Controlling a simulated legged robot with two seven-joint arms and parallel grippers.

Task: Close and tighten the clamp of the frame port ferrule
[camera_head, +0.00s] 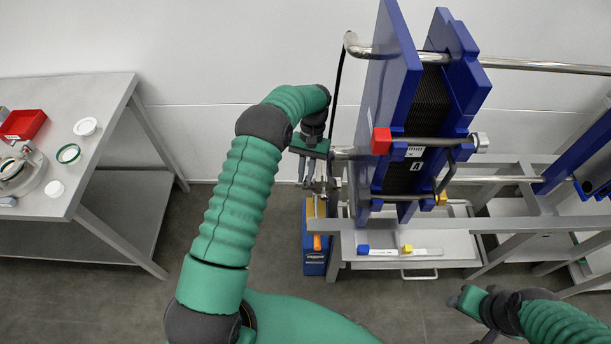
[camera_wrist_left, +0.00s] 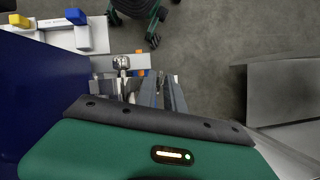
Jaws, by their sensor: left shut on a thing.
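My left gripper (camera_head: 316,186) points down beside the left end of the blue plate frame, at the small metal port. In the left wrist view its fingers (camera_wrist_left: 162,92) are close together at the metal clamp (camera_wrist_left: 122,64) and shut on part of it. The clamp also shows as small bright metal in the head view (camera_head: 334,184). The fingers and gripper body partly hide the clamp and the ferrule, so I cannot tell how far the clamp is closed. My right gripper (camera_head: 470,302) is low at the right, away from the frame; its jaws are unclear.
The blue plate frame (camera_head: 388,85) with metal rails stands close right of my left gripper. A blue box (camera_head: 316,250) is below it. A shelf (camera_head: 380,262) holds small blue-capped and yellow-capped items. A grey table (camera_head: 105,95) with a red tray (camera_head: 22,125) is at the left.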

